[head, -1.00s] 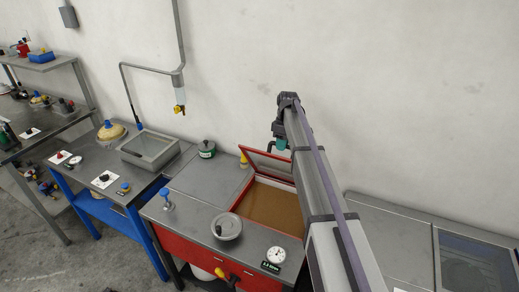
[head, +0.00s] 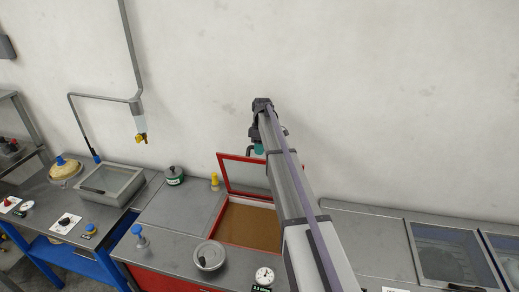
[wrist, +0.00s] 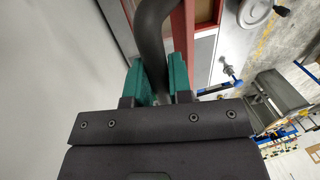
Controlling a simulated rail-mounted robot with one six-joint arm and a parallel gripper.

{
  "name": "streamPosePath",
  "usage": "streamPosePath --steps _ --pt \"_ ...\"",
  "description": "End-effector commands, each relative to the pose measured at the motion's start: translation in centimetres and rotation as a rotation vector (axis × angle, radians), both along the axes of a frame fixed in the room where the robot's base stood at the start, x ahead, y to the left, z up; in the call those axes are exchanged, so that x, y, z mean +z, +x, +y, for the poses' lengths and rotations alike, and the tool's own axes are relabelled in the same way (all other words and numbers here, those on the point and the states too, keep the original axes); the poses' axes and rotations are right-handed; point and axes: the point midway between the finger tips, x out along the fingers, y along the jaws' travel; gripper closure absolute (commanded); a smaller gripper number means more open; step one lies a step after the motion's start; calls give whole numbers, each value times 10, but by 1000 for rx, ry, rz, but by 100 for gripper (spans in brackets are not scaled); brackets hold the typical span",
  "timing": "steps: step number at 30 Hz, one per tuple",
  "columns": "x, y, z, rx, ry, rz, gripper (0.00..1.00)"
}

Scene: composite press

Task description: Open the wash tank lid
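The red-framed lid (head: 245,176), with a glass-like pane, stands raised from the back of a red-rimmed tank (head: 215,240), which shows a brown inside. I take this to be the wash tank. My gripper (head: 259,149), with teal fingers, is at the lid's upper edge, partly hidden by my arm. In the wrist view, the teal fingers of my gripper (wrist: 162,82) are on both sides of a dark curved handle (wrist: 152,30), closed on it. A red frame edge (wrist: 184,35) runs beside the handle. My arm hides the lid's right side.
A grey covered basin (head: 110,185) stands on the blue-legged bench at left. A green canister (head: 174,175), yellow-topped fitting (head: 214,181), round grey knob (head: 209,255) and gauge (head: 264,276) surround the tank. Glass-topped units (head: 450,252) are at right. The wall is close behind.

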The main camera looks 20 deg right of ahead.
Motion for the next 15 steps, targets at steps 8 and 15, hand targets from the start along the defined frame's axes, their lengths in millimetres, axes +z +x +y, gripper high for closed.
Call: streamPosePath --steps 8,15 --pt "0 0 0 0 0 1 56" --pt "2 0 0 0 0 2 56"
